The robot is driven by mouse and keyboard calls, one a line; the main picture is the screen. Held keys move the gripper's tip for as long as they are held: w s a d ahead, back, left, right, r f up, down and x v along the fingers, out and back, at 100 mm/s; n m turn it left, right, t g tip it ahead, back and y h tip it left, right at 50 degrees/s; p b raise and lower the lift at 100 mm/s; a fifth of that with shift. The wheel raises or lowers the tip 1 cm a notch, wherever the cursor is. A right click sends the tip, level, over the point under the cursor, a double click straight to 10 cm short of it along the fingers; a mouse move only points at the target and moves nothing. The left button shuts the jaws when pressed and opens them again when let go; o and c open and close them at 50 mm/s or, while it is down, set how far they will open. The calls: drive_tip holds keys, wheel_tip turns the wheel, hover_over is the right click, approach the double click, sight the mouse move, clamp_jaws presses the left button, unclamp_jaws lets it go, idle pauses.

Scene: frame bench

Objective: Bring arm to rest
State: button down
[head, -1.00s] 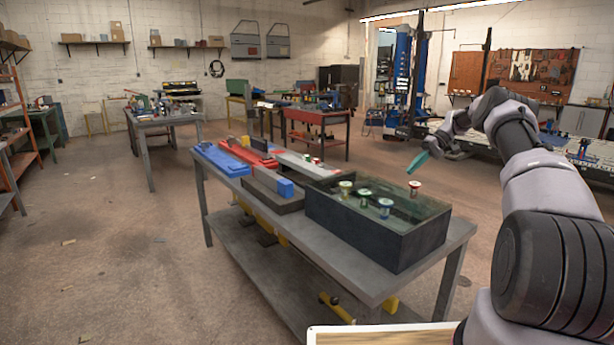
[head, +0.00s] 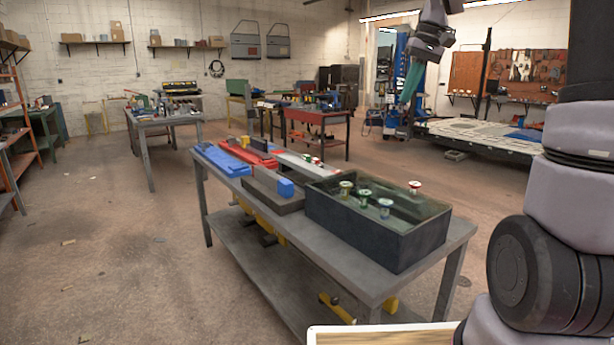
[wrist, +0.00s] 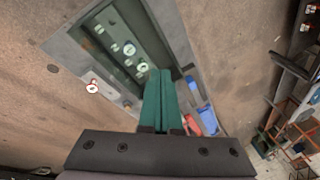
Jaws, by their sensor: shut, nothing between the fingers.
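My gripper (head: 411,82) is raised high at the upper right of the head view, its teal fingers pointing down, well above and beyond the bench. The fingers are together with nothing between them. In the wrist view the shut teal fingers (wrist: 160,100) point toward the bench below. My arm rises at the right edge of the head view, and its middle part is out of frame.
A grey bench (head: 290,226) carries a dark open-topped box (head: 375,234) with several spools in it. Beside the box are a blue block (head: 286,188), a blue tray (head: 222,160) and a red tray (head: 250,151).

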drive_tip(key=s+f+m+t+h, duration=0.1)
drive_tip(key=s+m+t, duration=0.3)
drive_tip(key=s, duration=2)
drive_tip(key=shift+s+a+f+t, duration=0.2)
drive_tip(key=shift+a+f+t, duration=0.05)
drive_tip(key=shift+f+t, duration=0.4)
